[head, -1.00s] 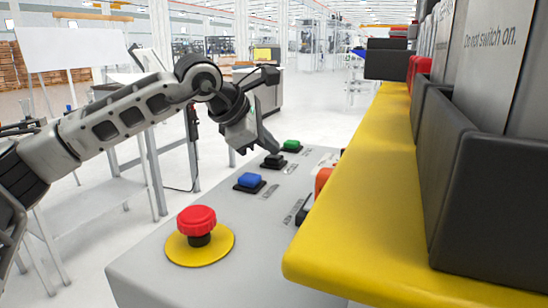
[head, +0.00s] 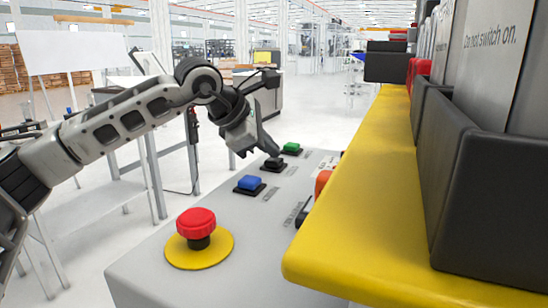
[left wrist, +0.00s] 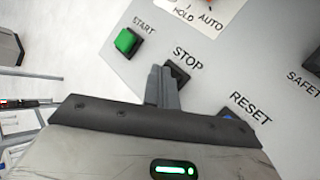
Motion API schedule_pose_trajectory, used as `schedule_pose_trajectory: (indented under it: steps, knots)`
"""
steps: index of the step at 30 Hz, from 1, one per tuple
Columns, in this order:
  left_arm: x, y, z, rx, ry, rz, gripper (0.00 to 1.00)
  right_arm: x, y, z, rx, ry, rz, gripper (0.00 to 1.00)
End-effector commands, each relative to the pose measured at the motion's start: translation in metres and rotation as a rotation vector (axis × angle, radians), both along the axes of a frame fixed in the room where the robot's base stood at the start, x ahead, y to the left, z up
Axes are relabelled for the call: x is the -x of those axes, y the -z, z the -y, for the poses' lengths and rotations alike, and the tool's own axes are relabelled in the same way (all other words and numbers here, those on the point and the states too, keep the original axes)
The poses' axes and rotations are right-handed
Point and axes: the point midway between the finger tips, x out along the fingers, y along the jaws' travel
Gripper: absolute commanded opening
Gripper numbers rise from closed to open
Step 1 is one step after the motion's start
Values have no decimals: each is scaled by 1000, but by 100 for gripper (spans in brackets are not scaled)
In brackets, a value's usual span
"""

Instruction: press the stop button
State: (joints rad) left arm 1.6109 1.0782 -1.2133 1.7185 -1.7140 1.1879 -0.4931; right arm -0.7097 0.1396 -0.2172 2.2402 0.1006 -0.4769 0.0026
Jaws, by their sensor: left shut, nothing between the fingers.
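The stop button is a black square push button (head: 272,164) on the grey control panel (head: 150,270), between a green and a blue button. In the left wrist view the black button (left wrist: 178,70) sits by the label STOP, partly hidden behind my fingers. My left gripper (head: 274,153) is shut and empty, its fingertips pointing down at the black button. The shut fingertips (left wrist: 163,72) overlap the button's left part in the left wrist view. The tips are at or just above the button; I cannot tell whether they touch it. My right gripper is not in view.
The green START button (head: 291,147) lies beyond, the blue RESET button (head: 249,182) nearer. A red mushroom button (head: 197,222) on a yellow disc stands at the panel's near end. A yellow shelf (head: 360,210) with black bins (head: 490,200) overhangs the panel's right side.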

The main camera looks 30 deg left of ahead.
Motion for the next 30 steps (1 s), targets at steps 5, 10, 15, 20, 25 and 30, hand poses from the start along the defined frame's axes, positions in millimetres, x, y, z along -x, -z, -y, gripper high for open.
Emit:
schedule_pose_trajectory:
  steps: [5,10,15,20,25,30]
  knots:
    - [0,-11,0,0,0,0,0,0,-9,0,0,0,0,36]
    - [0,-12,0,0,0,0,0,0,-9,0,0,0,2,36]
    - [0,-12,0,0,-1,1,0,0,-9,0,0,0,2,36]
    - [0,-20,0,1,0,1,0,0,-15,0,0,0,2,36]
    - [0,-38,0,1,1,2,0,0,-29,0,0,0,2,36]
    - [0,-55,0,0,1,1,0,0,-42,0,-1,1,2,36]
